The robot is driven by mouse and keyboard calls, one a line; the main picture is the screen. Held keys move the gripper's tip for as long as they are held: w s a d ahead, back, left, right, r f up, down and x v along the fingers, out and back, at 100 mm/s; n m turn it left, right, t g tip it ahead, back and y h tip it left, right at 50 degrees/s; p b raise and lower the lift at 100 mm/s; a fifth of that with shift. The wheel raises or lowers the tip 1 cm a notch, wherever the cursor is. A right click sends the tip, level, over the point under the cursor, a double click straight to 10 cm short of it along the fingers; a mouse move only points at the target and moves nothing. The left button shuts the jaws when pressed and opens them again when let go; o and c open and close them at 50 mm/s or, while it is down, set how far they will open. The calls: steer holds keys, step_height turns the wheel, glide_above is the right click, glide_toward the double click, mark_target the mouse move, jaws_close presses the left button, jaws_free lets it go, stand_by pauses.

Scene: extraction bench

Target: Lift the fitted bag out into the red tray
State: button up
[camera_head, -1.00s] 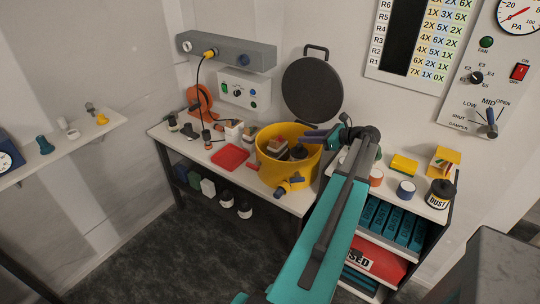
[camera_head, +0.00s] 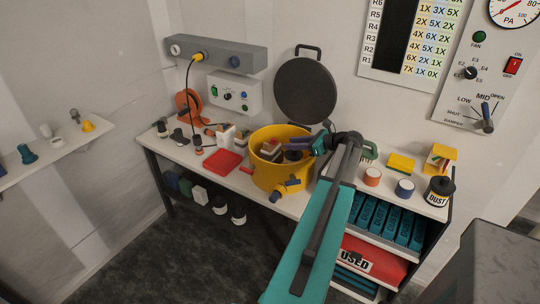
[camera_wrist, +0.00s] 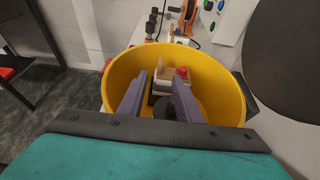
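A yellow drum (camera_head: 262,172) stands open on the bench. A pale, box-like bag (camera_head: 270,148) with a red part on top sits inside it, beside a dark round part. In the wrist view the bag (camera_wrist: 178,77) shows beyond and between my fingers, and the dark part (camera_wrist: 172,106) lies below it. My gripper (camera_head: 314,146) is over the drum's right side. Its two purple fingers (camera_wrist: 160,94) are wide apart with nothing held between them. The red tray (camera_head: 222,162) lies flat and empty on the bench, left of the drum.
The round dark lid (camera_head: 305,90) stands raised behind the drum. Small tools and a white container (camera_head: 226,135) crowd the bench behind the tray. A blue-handled valve (camera_head: 280,191) juts from the drum's front. Yellow blocks, two rolls and a DUST pot (camera_head: 438,191) stand at right.

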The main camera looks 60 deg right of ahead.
steer(key=p, duration=0.2)
glide_toward(268, 144)
steer(key=shift+x, duration=1.95)
steer(key=shift+w, duration=0.15)
steer(key=shift+p+x, duration=0.9)
steer(key=shift+x, duration=0.95)
steer(key=shift+w+d+f, duration=0.15)
steer(key=shift+w+f, duration=0.1)
steer(key=shift+w, duration=0.35)
steer(key=shift+c, duration=0.2)
jaws_close()
